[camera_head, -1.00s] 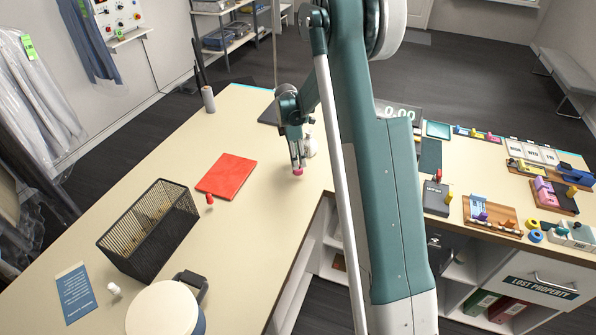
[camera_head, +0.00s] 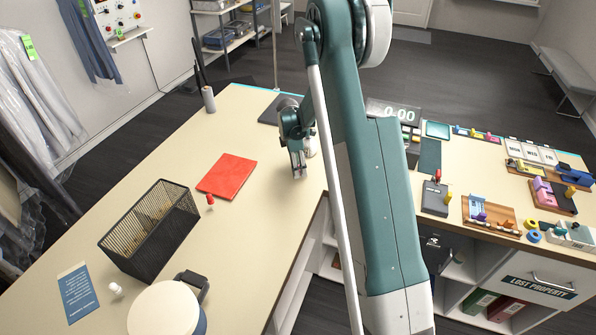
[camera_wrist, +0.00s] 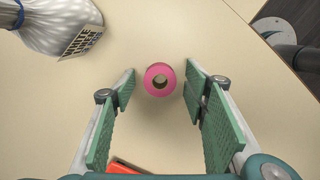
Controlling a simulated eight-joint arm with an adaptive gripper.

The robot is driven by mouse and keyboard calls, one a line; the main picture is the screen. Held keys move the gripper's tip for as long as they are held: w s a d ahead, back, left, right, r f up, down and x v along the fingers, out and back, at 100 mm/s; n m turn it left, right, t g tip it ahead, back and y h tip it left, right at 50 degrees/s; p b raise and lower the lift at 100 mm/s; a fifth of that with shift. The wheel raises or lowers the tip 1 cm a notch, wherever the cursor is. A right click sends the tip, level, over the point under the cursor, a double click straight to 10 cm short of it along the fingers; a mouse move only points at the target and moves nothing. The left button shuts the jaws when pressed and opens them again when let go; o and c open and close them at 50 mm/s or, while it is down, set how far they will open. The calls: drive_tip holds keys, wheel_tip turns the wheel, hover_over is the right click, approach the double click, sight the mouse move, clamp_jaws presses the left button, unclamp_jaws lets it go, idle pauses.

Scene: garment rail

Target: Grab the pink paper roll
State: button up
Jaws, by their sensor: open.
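The pink paper roll (camera_wrist: 160,79) stands on end on the cream counter in the wrist view, its round hole facing up. My gripper (camera_wrist: 158,92) is open, with its green pads on either side of the roll and a gap at each side. In the head view my gripper (camera_head: 299,175) points down low over the counter, and it hides the roll there.
A red folder (camera_head: 227,176) lies left of my gripper on the counter (camera_head: 250,240). A black mesh basket (camera_head: 150,230) stands nearer. In the wrist view a white netted object with a printed label (camera_wrist: 70,25) is at the upper left.

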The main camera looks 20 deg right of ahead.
idle(0.4)
drive_tip(key=c, duration=0.9)
drive_tip(key=shift+r, duration=0.2)
drive_tip(key=shift+r+b, duration=0.6)
drive_tip(key=shift+r, duration=4.25)
